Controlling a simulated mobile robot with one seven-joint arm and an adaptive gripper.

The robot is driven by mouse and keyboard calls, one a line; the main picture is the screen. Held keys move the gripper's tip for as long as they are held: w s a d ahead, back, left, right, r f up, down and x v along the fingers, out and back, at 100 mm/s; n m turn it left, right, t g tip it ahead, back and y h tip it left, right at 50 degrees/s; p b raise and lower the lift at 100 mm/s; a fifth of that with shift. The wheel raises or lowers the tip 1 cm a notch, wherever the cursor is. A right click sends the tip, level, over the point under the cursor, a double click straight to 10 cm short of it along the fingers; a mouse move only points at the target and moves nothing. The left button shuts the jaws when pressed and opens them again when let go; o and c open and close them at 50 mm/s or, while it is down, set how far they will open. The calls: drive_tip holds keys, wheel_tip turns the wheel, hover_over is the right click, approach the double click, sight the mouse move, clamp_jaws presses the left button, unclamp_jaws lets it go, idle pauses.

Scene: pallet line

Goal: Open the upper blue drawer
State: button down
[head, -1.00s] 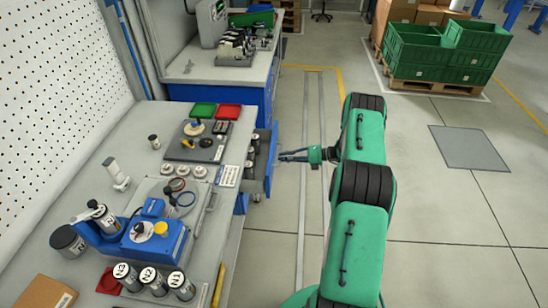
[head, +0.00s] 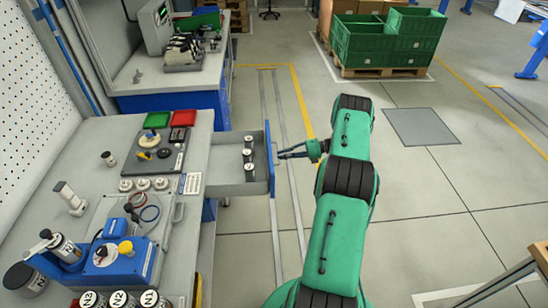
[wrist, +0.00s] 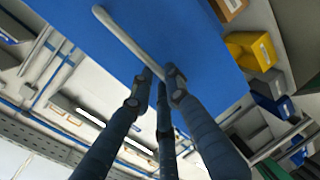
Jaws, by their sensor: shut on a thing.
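The upper blue drawer (head: 270,160) stands pulled well out from the right side of the workbench. My gripper (head: 281,153) is at the drawer's outer front, reached from the right. In the wrist view, the blue drawer front (wrist: 195,45) fills the upper middle, with a pale bar handle (wrist: 122,33) across it. My gripper's fingers (wrist: 160,82) are closed around the lower end of this handle. The exact finger contact is hard to see.
The workbench (head: 200,150) at left holds a blue device (head: 118,262), labelled cylinders and red and green trays (head: 183,118). Green crates (head: 365,45) stand on a pallet at the back. A table edge (head: 540,255) shows at lower right. The floor beyond my arm is clear.

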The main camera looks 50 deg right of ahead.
drive_tip(key=shift+v, duration=0.9)
drive_tip(key=shift+f, duration=0.25)
drive_tip(key=c, duration=1.7)
unclamp_jaws()
drive_tip(key=shift+o, duration=0.2)
drive_tip(key=shift+s+d, duration=0.1)
drive_tip(key=shift+d, duration=0.05)
drive_tip(key=v, duration=1.1)
drive_tip(key=shift+s+d, duration=0.25)
drive_tip(key=shift+s, duration=0.05)
drive_tip(key=shift+r, duration=0.1)
